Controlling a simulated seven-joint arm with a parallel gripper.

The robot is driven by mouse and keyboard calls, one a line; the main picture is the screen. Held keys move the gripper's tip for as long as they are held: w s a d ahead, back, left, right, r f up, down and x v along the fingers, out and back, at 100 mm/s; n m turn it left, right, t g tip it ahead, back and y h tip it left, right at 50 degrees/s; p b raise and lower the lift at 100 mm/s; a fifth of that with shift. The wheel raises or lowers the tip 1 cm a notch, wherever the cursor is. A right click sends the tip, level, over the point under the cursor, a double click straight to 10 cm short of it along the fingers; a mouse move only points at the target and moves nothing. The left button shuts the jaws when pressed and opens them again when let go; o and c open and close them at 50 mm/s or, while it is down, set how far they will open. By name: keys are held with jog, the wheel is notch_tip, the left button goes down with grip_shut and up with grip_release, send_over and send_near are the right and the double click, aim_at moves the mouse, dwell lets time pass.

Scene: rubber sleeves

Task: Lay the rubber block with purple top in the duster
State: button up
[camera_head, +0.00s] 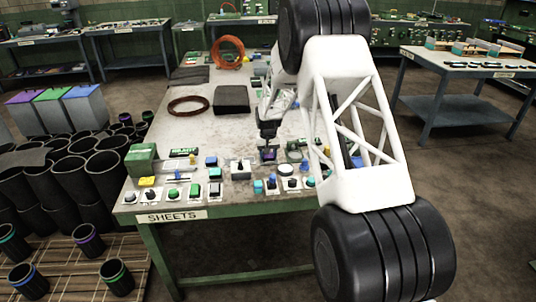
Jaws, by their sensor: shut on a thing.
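My gripper (268,148) points down over the front middle of the table and is shut on a small dark block with a purple top (269,156). The block is at or just above the row of small parts; I cannot tell whether it touches the table. Its lower part is hard to make out. I cannot tell for sure which thing is the duster. A green box (141,160) stands at the table's front left corner, and a dark, flat-topped box (231,99) lies farther back.
Several small blocks and knobs on pale plates line the front edge of the table (217,135). Black sleeves (70,175) and lidded bins (83,104) stand left. My white arm hides the table's right side.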

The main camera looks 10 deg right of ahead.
jog(key=o, duration=0.9)
jog(key=shift+s+f, duration=0.2)
jog(key=shift+f, duration=0.65)
jog(key=shift+c, duration=0.2)
jog(key=shift+o, duration=0.6)
jog(key=shift+w+r, duration=0.1)
jog(key=shift+r, duration=0.65)
notch_tip(320, 180, up, 12)
jog(key=shift+r, duration=0.2)
jog(key=shift+w, duration=0.1)
jog(key=shift+r, duration=0.1)
